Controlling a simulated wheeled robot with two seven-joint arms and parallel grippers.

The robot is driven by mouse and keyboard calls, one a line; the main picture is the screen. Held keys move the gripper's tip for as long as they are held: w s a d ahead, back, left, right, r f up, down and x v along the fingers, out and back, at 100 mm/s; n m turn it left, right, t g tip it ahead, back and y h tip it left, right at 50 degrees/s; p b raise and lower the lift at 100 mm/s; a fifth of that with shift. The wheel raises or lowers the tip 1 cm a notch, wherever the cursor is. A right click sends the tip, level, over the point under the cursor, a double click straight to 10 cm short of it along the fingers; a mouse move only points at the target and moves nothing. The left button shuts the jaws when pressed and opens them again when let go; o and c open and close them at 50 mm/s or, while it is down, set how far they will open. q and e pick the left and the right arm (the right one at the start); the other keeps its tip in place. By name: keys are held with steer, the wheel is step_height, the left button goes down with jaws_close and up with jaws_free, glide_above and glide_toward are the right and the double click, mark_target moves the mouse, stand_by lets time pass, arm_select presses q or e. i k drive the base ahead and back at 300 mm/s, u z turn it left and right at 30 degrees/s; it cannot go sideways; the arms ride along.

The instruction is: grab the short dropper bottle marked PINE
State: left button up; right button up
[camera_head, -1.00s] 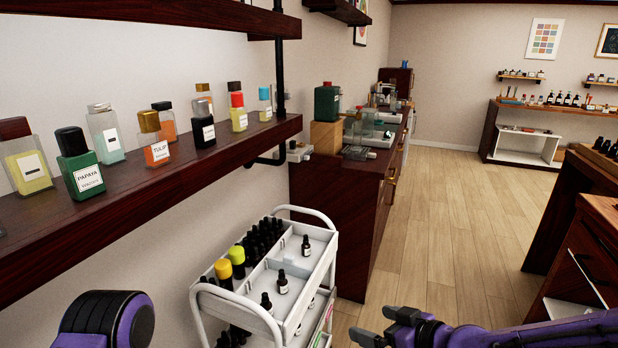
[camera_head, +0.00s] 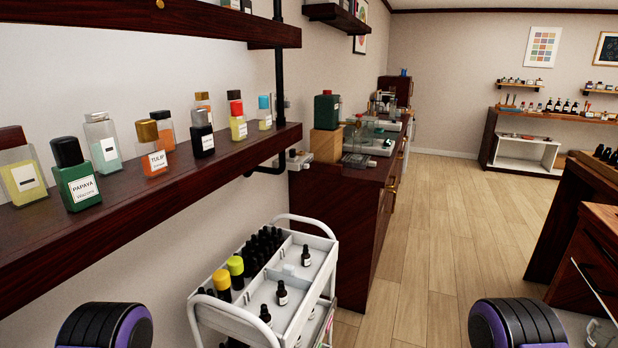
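No label reading PINE can be made out. Small dark dropper bottles stand on the white cart's top tray: one at the back right (camera_head: 305,257), one nearer the middle (camera_head: 282,294) and one at the front (camera_head: 265,314). Their white labels are too small to read. A dense group of dark bottles (camera_head: 263,246) fills the tray's left compartment. Neither gripper is in view. Only rounded dark and purple parts of my left and right arms show at the bottom edge, left and right of the cart.
The white cart (camera_head: 323,243) stands by the wall below a dark wooden shelf (camera_head: 150,205). The shelf holds larger bottles, including a green PAPAYA bottle (camera_head: 84,188) and an orange TULIP bottle (camera_head: 153,160). A dark cabinet (camera_head: 335,215) stands behind the cart. Wooden floor to the right is clear.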

mark_target(305, 256)
steer(key=z, duration=1.85)
steer(key=i, duration=0.85)
steer(key=u, duration=0.15)
